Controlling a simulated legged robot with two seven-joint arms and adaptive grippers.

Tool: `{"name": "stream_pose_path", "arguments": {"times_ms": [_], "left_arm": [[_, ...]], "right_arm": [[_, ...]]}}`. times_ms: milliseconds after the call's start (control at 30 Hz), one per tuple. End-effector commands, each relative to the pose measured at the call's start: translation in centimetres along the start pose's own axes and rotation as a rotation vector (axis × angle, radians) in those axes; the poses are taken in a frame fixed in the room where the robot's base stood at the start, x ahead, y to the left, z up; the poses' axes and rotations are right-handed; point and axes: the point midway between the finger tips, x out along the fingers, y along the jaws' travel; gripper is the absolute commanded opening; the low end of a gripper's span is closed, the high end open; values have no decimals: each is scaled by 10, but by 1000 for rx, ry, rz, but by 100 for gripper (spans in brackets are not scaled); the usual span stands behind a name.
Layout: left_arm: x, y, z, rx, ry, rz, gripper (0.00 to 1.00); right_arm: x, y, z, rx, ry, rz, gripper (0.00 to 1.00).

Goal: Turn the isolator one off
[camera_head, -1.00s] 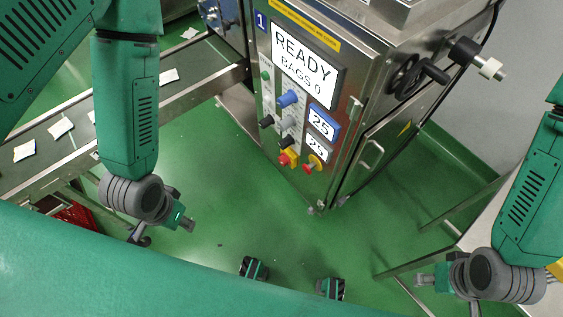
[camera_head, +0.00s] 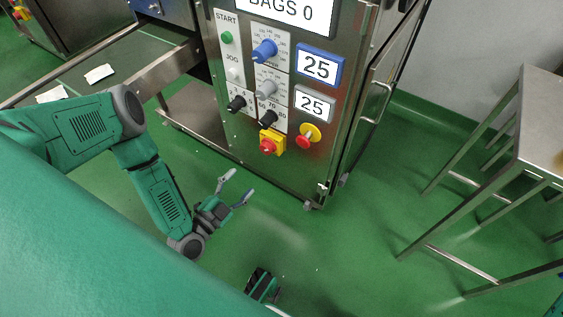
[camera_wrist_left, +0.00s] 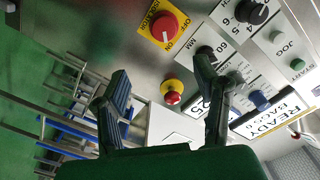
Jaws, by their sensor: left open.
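The isolator is a red rotary knob on a yellow plate (camera_head: 270,142), low on the front panel of the steel machine (camera_head: 318,180). In the left wrist view this red knob (camera_wrist_left: 164,27) is at the top, and its yellow plate carries OFF and ON lettering. My right gripper is out of view.
A red mushroom button on yellow (camera_head: 306,136) is right of the isolator. Black knobs (camera_head: 268,118) sit just above it. A conveyor (camera_head: 130,65) runs at left and a steel table (camera_head: 540,115) stands at right. The green floor before the machine is clear.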

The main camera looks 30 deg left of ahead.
Motion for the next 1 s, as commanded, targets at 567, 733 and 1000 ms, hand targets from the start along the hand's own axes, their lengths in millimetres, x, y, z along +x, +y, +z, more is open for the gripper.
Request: {"name": "stream_pose_path", "arguments": {"times_ms": [567, 733, 1000], "left_arm": [[84, -7, 9, 27, 10, -32, 56], [114, -8, 9, 26, 10, -30, 56], [135, -9, 6, 26, 10, -28, 56]], "right_arm": [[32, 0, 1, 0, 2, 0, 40], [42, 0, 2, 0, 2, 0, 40], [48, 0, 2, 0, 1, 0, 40]]}}
